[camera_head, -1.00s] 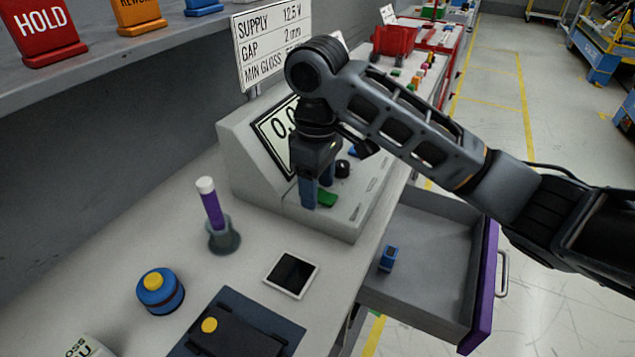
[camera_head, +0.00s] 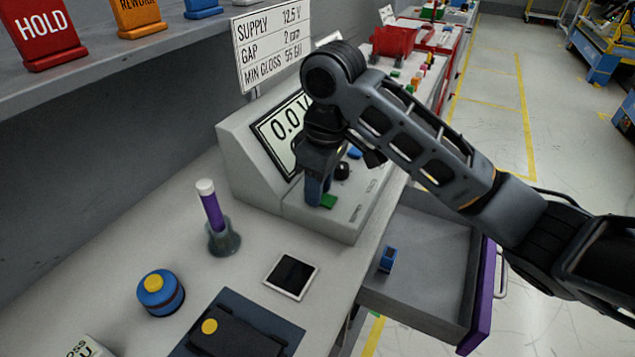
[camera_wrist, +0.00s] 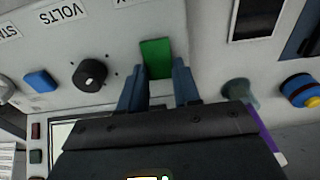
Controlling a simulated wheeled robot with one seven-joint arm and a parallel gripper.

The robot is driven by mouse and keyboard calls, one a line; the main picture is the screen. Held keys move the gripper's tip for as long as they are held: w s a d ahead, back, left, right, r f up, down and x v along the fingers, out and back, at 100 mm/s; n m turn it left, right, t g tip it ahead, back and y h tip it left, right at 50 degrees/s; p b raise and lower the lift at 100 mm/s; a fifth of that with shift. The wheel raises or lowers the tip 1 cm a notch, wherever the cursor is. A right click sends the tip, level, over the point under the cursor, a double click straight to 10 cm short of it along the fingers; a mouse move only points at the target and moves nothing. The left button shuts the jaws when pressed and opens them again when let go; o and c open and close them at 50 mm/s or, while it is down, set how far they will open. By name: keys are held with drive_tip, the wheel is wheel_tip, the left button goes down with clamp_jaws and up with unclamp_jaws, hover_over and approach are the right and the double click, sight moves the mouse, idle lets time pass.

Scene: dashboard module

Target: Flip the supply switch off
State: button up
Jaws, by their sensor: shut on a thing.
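The green supply switch (camera_head: 329,201) sits on the low front deck of the grey supply unit (camera_head: 300,213). My gripper (camera_head: 317,195) points down at it from above. In the wrist view the green rocker (camera_wrist: 155,54) shows between and just beyond the two blue fingertips of my gripper (camera_wrist: 159,76). The fingers are shut on the switch, with its lower part hidden between them. The unit's screen (camera_head: 287,128) reads 0.0 V at the top; its lower part is hidden by my arm.
A black knob (camera_head: 342,170) and a blue button (camera_head: 354,152) are beside the switch. An open drawer (camera_head: 430,265) holds a small blue item. A purple-and-white tube in a holder (camera_head: 222,238), a blue-yellow button (camera_head: 160,292) and a dark-screened tile (camera_head: 291,276) stand on the bench.

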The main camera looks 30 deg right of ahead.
sight(326, 199)
idle(0.3)
drive_tip(key=o, duration=1.1)
drive_tip(key=shift+c, duration=0.2)
drive_tip(key=shift+r, duration=0.1)
wheel_tip(326, 199, up, 8)
drive_tip(key=s+p, duration=0.1)
drive_tip(key=shift+d+f, duration=0.25)
drive_tip(key=shift+d, duration=0.1)
drive_tip(key=shift+s, duration=0.15)
